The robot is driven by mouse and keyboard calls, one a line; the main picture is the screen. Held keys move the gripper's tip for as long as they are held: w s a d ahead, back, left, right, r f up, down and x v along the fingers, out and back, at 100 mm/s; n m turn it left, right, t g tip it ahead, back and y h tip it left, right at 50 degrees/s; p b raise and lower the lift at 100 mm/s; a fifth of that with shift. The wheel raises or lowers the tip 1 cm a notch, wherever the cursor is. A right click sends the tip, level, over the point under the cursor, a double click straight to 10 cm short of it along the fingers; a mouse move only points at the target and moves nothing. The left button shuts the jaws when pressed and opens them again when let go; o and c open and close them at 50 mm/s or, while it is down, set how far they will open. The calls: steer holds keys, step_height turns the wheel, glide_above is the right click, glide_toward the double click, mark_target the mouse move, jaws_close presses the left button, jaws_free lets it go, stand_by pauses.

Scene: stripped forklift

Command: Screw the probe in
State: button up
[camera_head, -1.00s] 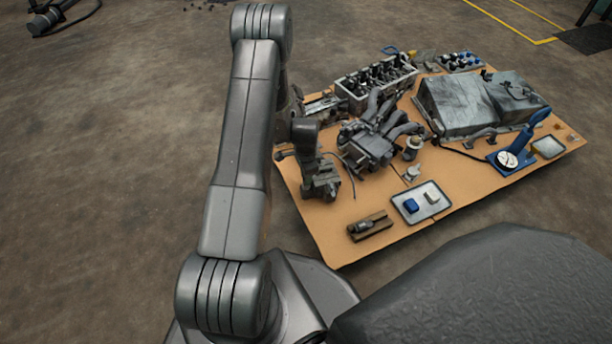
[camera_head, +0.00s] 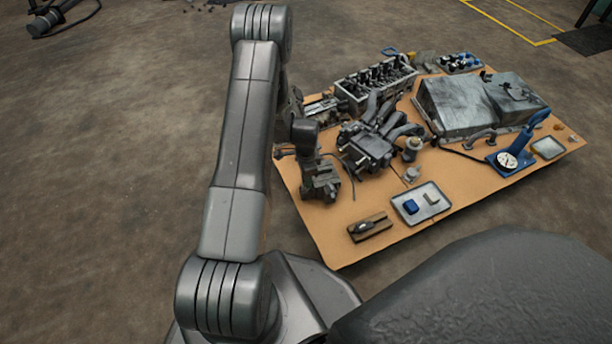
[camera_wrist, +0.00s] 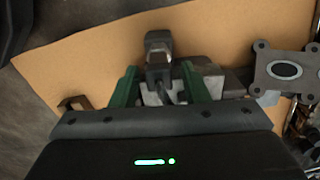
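My gripper shows in the wrist view with its two green fingers (camera_wrist: 159,85) spread apart. They point toward a grey metal fixture, possibly a vise (camera_wrist: 158,45), which stands at the table's left edge; a dark, narrow part of it shows between the fingers. Contact cannot be told. A small slim metal piece (camera_head: 366,227) lies in a brown wooden holder (camera_head: 380,230) at the front of the table. I cannot tell for sure which piece is the probe.
An engine part with curved pipes (camera_head: 370,145) stands right of the fixture, with a cylinder head behind it. A grey tray (camera_head: 436,208) holds a blue block (camera_head: 410,207) and a pale piece. A large metal housing (camera_head: 460,108) and a blue stand (camera_head: 535,125) are farther right.

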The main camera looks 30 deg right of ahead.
step_height(320, 180, up, 14)
steer(key=p, duration=0.4)
steer(key=shift+p, duration=0.4)
steer(key=shift+f, duration=0.2)
step_height(320, 180, down, 14)
steer(key=b, duration=0.5)
steer(key=shift+r, duration=0.1)
steer(key=shift+a, duration=0.1)
